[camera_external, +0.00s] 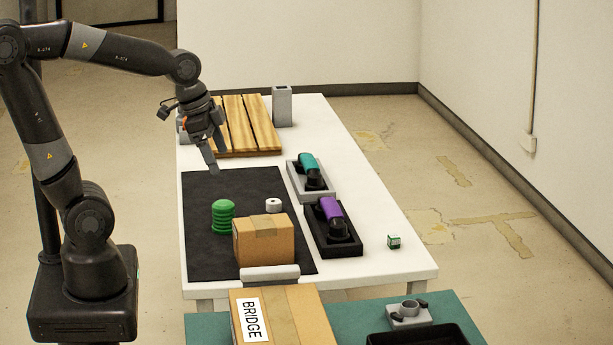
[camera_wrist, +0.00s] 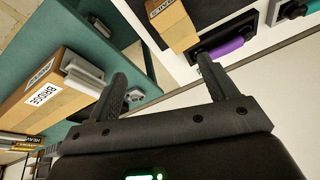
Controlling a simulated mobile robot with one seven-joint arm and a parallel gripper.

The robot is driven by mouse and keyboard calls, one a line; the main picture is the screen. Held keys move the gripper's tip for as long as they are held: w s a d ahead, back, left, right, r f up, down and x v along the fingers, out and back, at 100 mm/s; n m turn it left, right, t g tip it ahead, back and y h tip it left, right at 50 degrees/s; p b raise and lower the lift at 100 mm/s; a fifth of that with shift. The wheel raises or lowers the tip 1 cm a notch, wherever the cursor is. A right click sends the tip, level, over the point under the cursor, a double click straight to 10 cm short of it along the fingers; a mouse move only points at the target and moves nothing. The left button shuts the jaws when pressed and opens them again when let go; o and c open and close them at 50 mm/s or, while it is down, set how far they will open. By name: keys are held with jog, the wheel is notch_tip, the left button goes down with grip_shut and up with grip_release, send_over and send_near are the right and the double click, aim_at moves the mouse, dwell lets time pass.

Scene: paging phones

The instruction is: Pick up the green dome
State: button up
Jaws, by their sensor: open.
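The green dome (camera_external: 223,216) is a ribbed, round-topped green piece standing upright on the black mat (camera_external: 203,255), left of a cardboard box. My gripper (camera_external: 215,160) is above the table, behind the dome and well apart from it. In the wrist view my gripper (camera_wrist: 163,68) has its two fingers spread, with nothing between them. The dome does not show in the wrist view.
A cardboard box (camera_external: 263,241) and white roll (camera_external: 273,205) stand close to the dome. Teal (camera_external: 308,163) and purple (camera_external: 330,209) handsets sit in cradles at right. A slatted wooden board (camera_external: 252,123) lies behind. The mat's left part is clear.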

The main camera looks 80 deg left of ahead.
jog(key=w+a+f+m+g, duration=0.25)
jog(key=a+f, duration=0.35)
jog(key=a, duration=0.5)
jog(key=m+h, duration=0.1)
jog(key=m, duration=0.3)
send_over(224, 202)
jog(key=s, duration=0.1)
jog(key=shift+n, duration=0.25)
jog(key=f, duration=0.7)
jog(key=shift+a+f, duration=0.2)
jog(key=shift+f, duration=0.5)
jog(key=f, duration=0.6)
jog(key=w+f, duration=0.1)
jog(key=f, duration=0.3)
jog(key=shift+w+d, duration=0.1)
jog(key=shift+d, duration=0.25)
jog(key=shift+c, duration=0.4)
jog(key=c, duration=1)
